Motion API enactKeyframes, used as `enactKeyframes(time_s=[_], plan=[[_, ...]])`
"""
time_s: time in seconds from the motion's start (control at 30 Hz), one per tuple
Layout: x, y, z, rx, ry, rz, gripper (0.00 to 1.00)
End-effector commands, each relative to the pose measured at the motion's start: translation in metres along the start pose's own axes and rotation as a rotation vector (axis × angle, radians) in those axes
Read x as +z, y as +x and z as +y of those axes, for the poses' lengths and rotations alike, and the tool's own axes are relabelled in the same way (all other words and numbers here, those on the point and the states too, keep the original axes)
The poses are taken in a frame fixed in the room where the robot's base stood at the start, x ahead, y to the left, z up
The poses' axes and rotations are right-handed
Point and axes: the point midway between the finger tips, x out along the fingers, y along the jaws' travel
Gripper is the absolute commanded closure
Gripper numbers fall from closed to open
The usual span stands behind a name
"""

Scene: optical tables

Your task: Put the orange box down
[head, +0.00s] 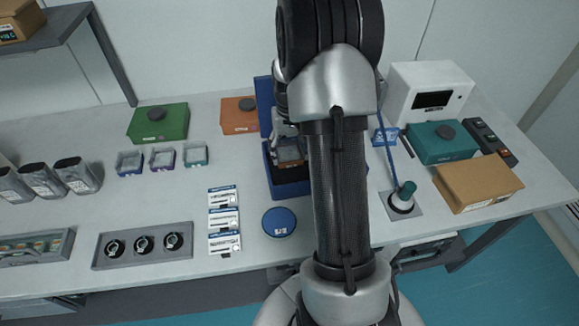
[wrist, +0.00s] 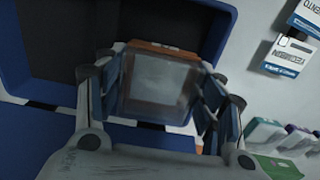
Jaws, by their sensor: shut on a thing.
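The small orange box (head: 291,155) has a clear, greyish lid and an orange rim. My gripper (head: 288,140) is shut on it. In the wrist view the box (wrist: 158,82) sits between the two fingers of my gripper (wrist: 160,95). The box is over or inside an open blue case (head: 271,183) with a dark interior; I cannot tell whether it touches the case floor. The blue case fills the upper left of the wrist view (wrist: 215,25). My arm hides the right part of the case in the head view.
Three similar clear-lidded boxes (head: 163,159) stand left of the case. A larger orange box with a black knob (head: 238,117) and a green one (head: 160,121) stand behind. White packets (head: 224,219) and a round blue disc (head: 279,222) lie in front. Bare table shows between them.

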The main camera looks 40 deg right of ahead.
Motion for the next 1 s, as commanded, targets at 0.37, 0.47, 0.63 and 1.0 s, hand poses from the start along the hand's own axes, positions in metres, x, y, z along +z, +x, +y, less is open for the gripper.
enactKeyframes(time_s=[0.37,0.47,0.63,1.0], plan=[[0.000,0.040,0.000,0.000,0.000,-0.001,0.62],[0.000,0.053,0.000,0.000,0.000,0.000,0.62],[-0.001,0.054,0.000,0.000,0.000,0.003,0.62],[-0.001,0.057,0.000,0.000,0.000,0.001,0.29]])
